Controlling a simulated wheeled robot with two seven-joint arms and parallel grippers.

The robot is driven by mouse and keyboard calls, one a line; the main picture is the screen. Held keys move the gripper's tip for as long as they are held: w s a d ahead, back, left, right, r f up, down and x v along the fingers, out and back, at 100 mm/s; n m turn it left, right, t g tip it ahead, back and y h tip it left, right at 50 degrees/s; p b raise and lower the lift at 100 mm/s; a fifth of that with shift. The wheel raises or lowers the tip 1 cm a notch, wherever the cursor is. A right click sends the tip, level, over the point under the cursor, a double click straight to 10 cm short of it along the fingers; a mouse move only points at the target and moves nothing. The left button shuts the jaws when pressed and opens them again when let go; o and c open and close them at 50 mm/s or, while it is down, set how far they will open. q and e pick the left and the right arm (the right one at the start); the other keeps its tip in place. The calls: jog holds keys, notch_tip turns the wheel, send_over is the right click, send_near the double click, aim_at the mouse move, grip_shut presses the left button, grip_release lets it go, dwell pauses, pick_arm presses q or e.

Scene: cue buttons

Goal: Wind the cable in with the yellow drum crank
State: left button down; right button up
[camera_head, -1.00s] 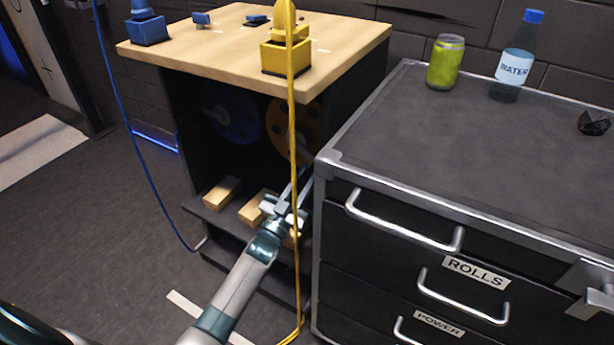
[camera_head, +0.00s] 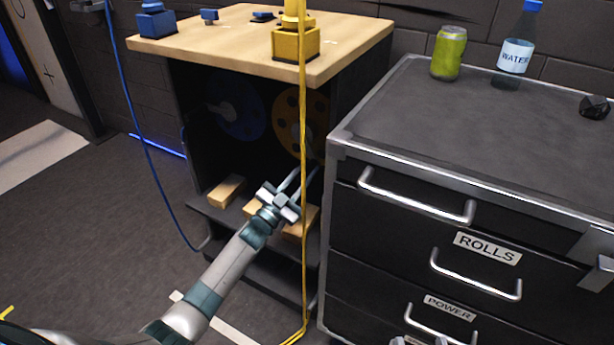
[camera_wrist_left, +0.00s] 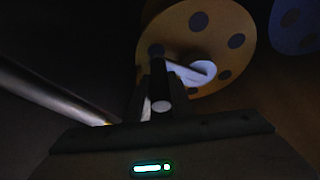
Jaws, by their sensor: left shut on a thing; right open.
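The yellow drum (camera_head: 288,112) sits inside the wooden-topped cabinet, partly behind the yellow cable (camera_head: 303,190). In the left wrist view the yellow drum (camera_wrist_left: 215,25) faces me with its round holes, and the pale crank (camera_wrist_left: 195,73) is at its middle. My left gripper (camera_head: 312,170) reaches into the cabinet front. In the left wrist view its fingers (camera_wrist_left: 158,95) are shut on the crank's handle, with the handle's round end between them. The cable hangs from the yellow block (camera_head: 295,43) to the floor. My right gripper (camera_head: 418,341) shows only its tips at the bottom edge, open.
The blue drum (camera_head: 240,115) is left of the yellow one, with a blue cable (camera_head: 145,150) hanging left of the cabinet. Wooden blocks (camera_head: 225,190) lie on the low shelf. A dark drawer cabinet (camera_head: 375,245) stands close on the right. Floor at left is clear.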

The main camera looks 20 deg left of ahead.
pick_arm(q)
jog(key=shift+a+f+m, duration=0.25)
jog(key=shift+a+m, duration=0.15)
jog(key=shift+m, duration=0.2)
jog(key=w+a+m+g+h+p, duration=0.1)
jog(key=a+m+g, duration=0.4)
jog(key=m, duration=0.8)
jog(key=shift+w+a+r+m+h+p, duration=0.25)
jog(key=shift+a+h+p, duration=0.3)
jog(key=shift+a, duration=1.35)
pick_arm(e)
notch_tip(320, 180, down, 6)
jog(key=d+g+h, duration=0.1)
jog(key=g, duration=0.2)
jog(key=shift+s+d+f+g, duration=0.15)
jog(key=shift+s+d+g, duration=0.15)
jog(key=shift+g, duration=0.1)
pick_arm(q)
jog(key=c, duration=1.6)
grip_release()
jog(key=shift+s, duration=0.1)
pick_arm(e)
jog(key=shift+a, duration=0.1)
pick_arm(q)
jog(key=shift+o, duration=0.2)
jog(key=shift+s, duration=0.1)
